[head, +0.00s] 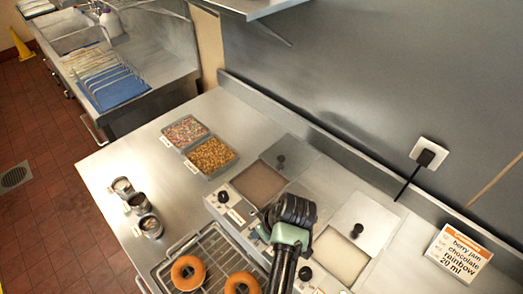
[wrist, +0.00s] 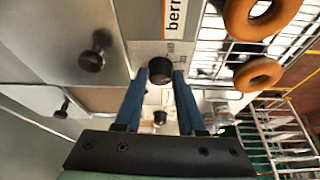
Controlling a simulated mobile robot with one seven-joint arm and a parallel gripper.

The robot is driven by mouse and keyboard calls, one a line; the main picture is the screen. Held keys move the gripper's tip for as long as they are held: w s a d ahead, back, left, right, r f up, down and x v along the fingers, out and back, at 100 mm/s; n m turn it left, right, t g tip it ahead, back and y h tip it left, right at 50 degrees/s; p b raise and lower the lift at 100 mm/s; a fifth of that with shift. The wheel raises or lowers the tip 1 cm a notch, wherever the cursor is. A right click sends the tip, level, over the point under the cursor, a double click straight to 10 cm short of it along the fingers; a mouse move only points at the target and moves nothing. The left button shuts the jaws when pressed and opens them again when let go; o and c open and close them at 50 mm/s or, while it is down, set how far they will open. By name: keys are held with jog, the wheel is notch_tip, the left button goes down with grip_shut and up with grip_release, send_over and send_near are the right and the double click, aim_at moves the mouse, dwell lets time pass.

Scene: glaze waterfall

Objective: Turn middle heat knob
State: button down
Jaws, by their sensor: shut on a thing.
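In the wrist view, the two blue fingers of my gripper (wrist: 159,84) stand on either side of a round black knob (wrist: 160,69), shut on it. This knob sits on the metal front panel beside a white and orange label (wrist: 173,18). In the head view, my gripper (head: 288,234) is over the middle of the warmer panel and hides the knob it holds. One black heat knob (head: 222,196) shows to its left and another (head: 305,273) to its right. The held knob's turn angle cannot be read.
Lids with black handles (head: 357,231) lie behind the panel. A wire rack (head: 208,250) with donuts (head: 188,272) stands in front. Topping trays (head: 211,158) and metal cups (head: 150,226) are to the left. A sign (head: 459,253) stands at the right.

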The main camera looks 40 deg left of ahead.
jog(key=n+g+b, duration=0.1)
jog(key=n, duration=0.1)
jog(key=n+g+b, duration=0.1)
jog(key=n+b, duration=0.1)
jog(key=n, duration=0.1)
jog(key=shift+w+f+n, duration=0.15)
jog(key=shift+w+n, duration=0.05)
jog(key=shift+n, duration=0.1)
jog(key=shift+a+n+g+h+b, duration=0.15)
jog(key=shift+n+g+b, duration=0.25)
jog(key=shift+n+b, duration=0.55)
jog(key=shift+d+n+g+h+b, duration=0.15)
jog(key=shift+n+g+b, duration=0.35)
jog(key=shift+n, duration=0.75)
jog(key=shift+a, duration=0.1)
jog(key=c, duration=0.5)
grip_release()
jog(key=p+v, duration=0.2)
jog(key=v, duration=1.1)
